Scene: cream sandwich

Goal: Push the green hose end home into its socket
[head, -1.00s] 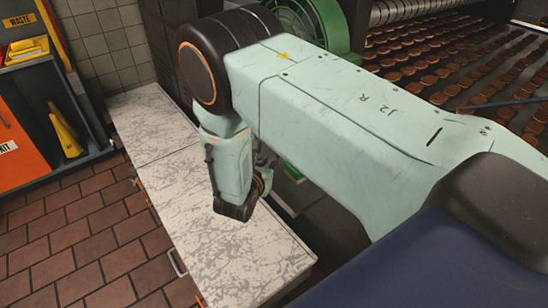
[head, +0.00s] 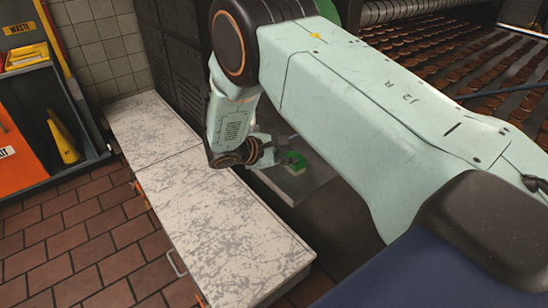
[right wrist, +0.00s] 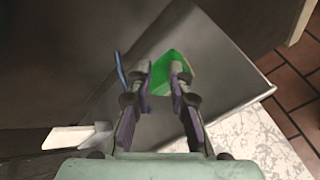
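A small green piece (head: 296,162) shows on a grey metal ledge (head: 305,185) beside the counter in the head view. In the right wrist view the green piece (right wrist: 167,72) shows between the fingertips and past the right finger, which covers part of it. I cannot tell whether it is the hose end or its socket. My right gripper (right wrist: 163,72) has its fingers apart, with the tips close in front of the green piece; no grip is visible. In the head view the right gripper (head: 272,151) is small and partly hidden by its wrist. My left gripper is out of view.
A white speckled counter (head: 215,225) runs along the left of the ledge, its top bare. A dark panelled cabinet (head: 178,60) stands behind. A conveyor with brown biscuits (head: 450,65) lies at the upper right. A pale block (right wrist: 75,137) shows at the wrist view's lower left.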

